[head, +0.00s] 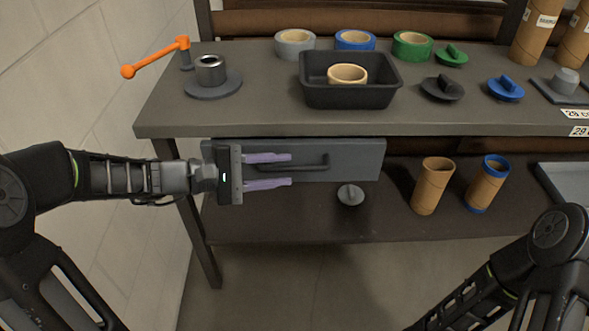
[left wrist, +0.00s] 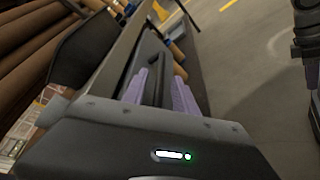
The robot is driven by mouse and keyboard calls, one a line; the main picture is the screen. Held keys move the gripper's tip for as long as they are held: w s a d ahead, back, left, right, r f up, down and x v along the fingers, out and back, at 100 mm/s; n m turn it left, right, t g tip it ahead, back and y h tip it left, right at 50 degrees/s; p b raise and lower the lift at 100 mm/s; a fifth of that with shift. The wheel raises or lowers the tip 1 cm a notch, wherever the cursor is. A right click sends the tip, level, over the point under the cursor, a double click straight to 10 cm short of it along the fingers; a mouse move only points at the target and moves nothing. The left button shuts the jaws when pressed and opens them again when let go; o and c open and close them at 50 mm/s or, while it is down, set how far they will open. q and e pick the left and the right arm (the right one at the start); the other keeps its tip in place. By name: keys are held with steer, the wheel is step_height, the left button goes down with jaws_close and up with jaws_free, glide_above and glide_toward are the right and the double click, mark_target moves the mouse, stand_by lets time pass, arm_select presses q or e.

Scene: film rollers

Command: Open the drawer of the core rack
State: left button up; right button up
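The grey drawer front (head: 355,162) hangs under the left part of the rack's top and looks closed, with no gap seen. Its dark bar handle (head: 312,166) runs sideways across the front; the handle also shows in the left wrist view (left wrist: 158,85). My left gripper (head: 290,169) comes in from the left, its purple fingers spread, one above and one below the handle's left part. In the left wrist view the fingers (left wrist: 160,90) stand apart on either side of the handle. Contact with the handle cannot be made out.
On the rack top (head: 240,118) stand a black bin (head: 350,97) holding a tan ring, an orange-handled crank (head: 155,57), tape rolls and knobbed discs. The lower shelf (head: 260,225) holds a grey knob (head: 350,195) and two cardboard tubes (head: 432,187). Floor in front is clear.

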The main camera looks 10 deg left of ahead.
arm_select(q)
steer(key=shift+x, duration=1.95)
steer(key=shift+s, duration=0.1)
jaws_close()
